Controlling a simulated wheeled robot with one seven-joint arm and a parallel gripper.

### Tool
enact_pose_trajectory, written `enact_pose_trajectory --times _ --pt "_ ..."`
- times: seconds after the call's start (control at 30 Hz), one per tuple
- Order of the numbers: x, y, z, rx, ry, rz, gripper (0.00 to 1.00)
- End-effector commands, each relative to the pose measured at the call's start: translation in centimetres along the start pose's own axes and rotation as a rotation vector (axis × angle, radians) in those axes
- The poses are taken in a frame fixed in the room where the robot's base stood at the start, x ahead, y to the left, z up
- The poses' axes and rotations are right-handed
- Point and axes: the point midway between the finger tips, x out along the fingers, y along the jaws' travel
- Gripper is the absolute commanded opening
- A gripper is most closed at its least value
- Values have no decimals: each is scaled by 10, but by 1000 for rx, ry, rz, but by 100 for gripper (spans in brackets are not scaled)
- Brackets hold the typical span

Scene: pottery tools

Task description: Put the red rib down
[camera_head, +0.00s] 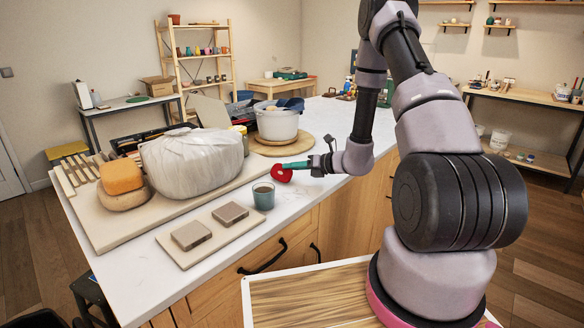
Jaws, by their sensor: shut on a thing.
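The red rib (281,174) is a small rounded red piece. It is at the tip of my gripper (296,166), which has teal fingers and points left. My gripper is shut on the rib and holds it out over the white counter (300,203), above and just right of a blue-grey cup (263,196). The exact height of the rib over the counter is hard to tell. The fingers hide part of the rib's edge.
A board with two grey-brown tiles (230,213) lies left of the cup. Behind are a wrapped clay lump (193,162), an orange sponge (121,176) and a white bucket (276,121) on a round wooden board (282,144). The counter's front edge runs under my arm.

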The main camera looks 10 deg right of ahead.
Motion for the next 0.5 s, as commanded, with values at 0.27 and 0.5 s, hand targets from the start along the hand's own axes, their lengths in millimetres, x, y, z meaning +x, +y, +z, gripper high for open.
enact_pose_trajectory --times 0.27,0.5 --pt "2 -3 -4 1 1 0 43" --pt "2 -3 -4 1 0 0 43"
